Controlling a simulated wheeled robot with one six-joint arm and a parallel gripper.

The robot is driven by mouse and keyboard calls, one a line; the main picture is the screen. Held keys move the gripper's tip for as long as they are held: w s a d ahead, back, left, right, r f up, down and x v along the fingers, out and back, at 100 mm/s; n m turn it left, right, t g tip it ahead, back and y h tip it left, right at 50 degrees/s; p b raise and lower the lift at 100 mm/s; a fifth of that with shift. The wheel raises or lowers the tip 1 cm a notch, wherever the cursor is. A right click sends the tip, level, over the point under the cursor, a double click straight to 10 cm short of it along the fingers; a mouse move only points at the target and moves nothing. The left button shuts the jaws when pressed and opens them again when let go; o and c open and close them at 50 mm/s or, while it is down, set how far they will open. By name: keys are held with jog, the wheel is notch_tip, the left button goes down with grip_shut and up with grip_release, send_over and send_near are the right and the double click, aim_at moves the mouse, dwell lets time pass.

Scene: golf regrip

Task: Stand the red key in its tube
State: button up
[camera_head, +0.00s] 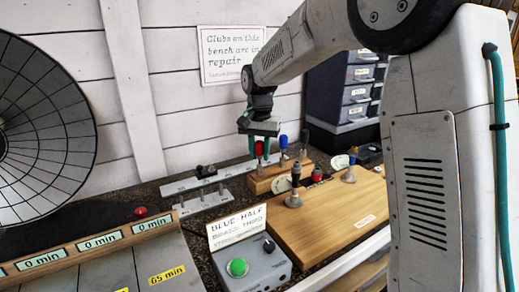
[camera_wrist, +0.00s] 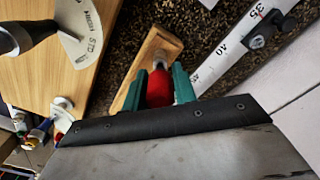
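The red key (camera_head: 259,148) has a red handle and sits upright between the green fingertips of my gripper (camera_head: 261,150). In the wrist view the red handle (camera_wrist: 158,88) fills the gap between the two green fingers, which appear shut on it. A grey metal part shows past the handle, above the small wooden block (camera_head: 262,186); that block also shows in the wrist view (camera_wrist: 156,44). A blue-topped key (camera_head: 283,142) stands upright at the block, right of the red one. I cannot tell whether the red key's lower end is inside a tube or above it.
A larger wooden board (camera_head: 330,220) carries several upright tools and dials. A grey control box (camera_head: 250,265) with a green button and sign stands in front. A grey scale rail (camera_head: 215,181) lies at the back left. Dark drawers (camera_head: 345,88) stand at back right.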

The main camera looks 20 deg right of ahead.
jog(key=o, duration=0.3)
jog(key=shift+o, duration=0.2)
notch_tip(320, 180, up, 7)
jog(key=shift+f, duration=0.1)
jog(key=shift+r, duration=0.5)
jog(key=shift+s, duration=0.1)
jog(key=s+d+r+n, duration=0.2)
jog(key=s+r, duration=0.1)
jog(key=s, duration=0.8)
jog(key=s+f+n, duration=0.2)
jog(key=s+f, duration=0.1)
jog(key=s, duration=1)
jog(key=s+d+f+n+t, duration=0.1)
jog(key=s+f, duration=0.3)
jog(key=s, duration=0.9)
jog(key=shift+s+f+n, duration=0.3)
jog(key=shift+s+n, duration=0.05)
jog(key=shift+n, duration=0.55)
